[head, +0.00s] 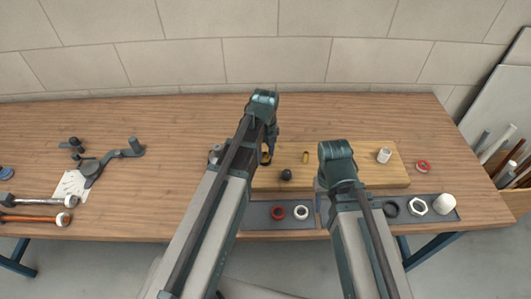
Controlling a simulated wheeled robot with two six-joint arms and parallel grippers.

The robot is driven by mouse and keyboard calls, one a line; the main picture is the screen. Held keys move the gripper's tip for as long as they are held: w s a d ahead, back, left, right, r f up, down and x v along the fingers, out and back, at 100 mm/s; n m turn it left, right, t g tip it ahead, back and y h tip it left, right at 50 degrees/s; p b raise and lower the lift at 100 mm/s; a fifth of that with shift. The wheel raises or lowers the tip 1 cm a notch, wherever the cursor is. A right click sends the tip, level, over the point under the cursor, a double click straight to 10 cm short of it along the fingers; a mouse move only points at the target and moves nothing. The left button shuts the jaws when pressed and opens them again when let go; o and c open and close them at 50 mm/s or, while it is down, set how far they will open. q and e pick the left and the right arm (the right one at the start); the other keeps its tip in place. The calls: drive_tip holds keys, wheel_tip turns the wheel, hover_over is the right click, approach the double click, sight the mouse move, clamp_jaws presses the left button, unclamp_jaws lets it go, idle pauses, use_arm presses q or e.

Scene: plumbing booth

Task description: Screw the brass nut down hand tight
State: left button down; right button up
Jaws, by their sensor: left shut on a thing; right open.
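A wooden board (370,171) lies on the workbench. A small upright brass piece (305,157) stands on it between my two grippers. My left gripper (267,156) is at the board's left part, shut on a small brass-coloured thing that looks like the brass nut (265,158). It is mostly hidden by the fingers, and I cannot tell whether it touches anything below. My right gripper (322,178) is open, over the board to the right of the brass piece. Its fingertips are mostly hidden by its own wrist.
A dark round knob (286,175) and a white fitting (384,155) are on the board. Grey trays at the front edge hold a red ring (278,212), a white ring (301,212) and a white hex nut (417,206). Wrenches (35,218) lie far left.

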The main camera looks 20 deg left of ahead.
use_arm(q)
drive_tip(key=m, duration=0.2)
drive_tip(key=shift+m, duration=0.4)
drive_tip(key=shift+c, duration=1.7)
unclamp_jaws()
drive_tip(key=shift+o, duration=0.3)
drive_tip(key=shift+o, duration=1.4)
wheel_tip(320, 180, up, 5)
drive_tip(key=p, duration=0.5)
use_arm(e)
wheel_tip(320, 180, up, 5)
